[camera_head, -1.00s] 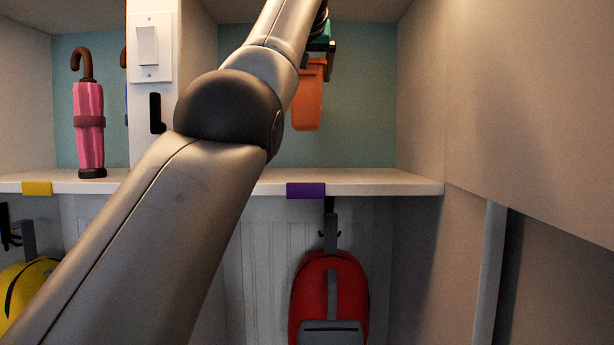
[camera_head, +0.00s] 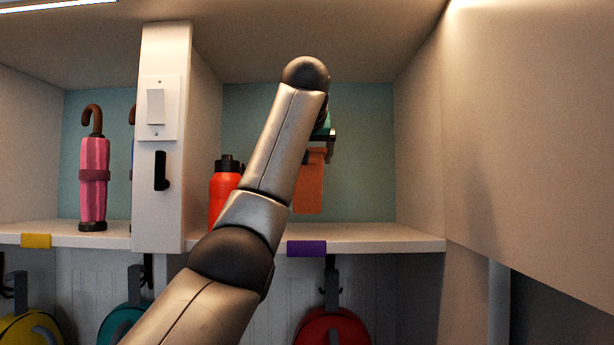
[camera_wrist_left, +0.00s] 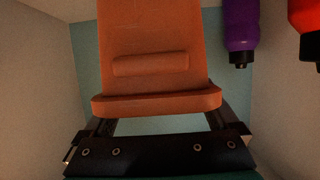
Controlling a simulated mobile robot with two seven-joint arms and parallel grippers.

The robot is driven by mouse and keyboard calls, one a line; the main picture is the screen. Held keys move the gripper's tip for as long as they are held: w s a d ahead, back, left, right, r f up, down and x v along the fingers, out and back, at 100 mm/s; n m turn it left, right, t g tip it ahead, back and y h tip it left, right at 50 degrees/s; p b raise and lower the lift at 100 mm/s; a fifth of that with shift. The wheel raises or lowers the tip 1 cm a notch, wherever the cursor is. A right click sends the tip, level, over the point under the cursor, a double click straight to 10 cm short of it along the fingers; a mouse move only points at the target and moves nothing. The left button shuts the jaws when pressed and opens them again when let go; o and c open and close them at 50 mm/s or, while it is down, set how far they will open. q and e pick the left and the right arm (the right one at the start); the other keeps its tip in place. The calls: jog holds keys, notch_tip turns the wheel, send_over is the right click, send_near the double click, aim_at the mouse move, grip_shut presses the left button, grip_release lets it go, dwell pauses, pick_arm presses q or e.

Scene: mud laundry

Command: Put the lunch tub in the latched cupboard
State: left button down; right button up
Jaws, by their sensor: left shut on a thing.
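The lunch tub appears to be the orange box-like thing (camera_head: 309,185), hanging below my left gripper (camera_head: 322,148) in the head view, above the shelf. In the left wrist view the orange tub (camera_wrist_left: 150,40) fills the upper middle, with its thicker rim across the jaws. My left gripper (camera_wrist_left: 158,122) is shut on it there. My forearm hides part of the shelf behind. I cannot identify a latched cupboard for certain; a white upright panel (camera_head: 160,215) carries a black handle (camera_head: 161,171). My right gripper is not in view.
A red bottle (camera_head: 222,190) stands on the shelf (camera_head: 390,239) left of the tub. A purple bottle (camera_wrist_left: 240,25) shows in the wrist view. A pink umbrella (camera_head: 93,185) stands in the left bay. Bags hang below. A wall (camera_head: 530,150) closes the right side.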

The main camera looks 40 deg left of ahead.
aim_at(307, 175)
pick_arm(q)
jog(key=shift+f, duration=1.95)
jog(key=shift+f, duration=0.1)
grip_release()
jog(key=shift+f, duration=0.1)
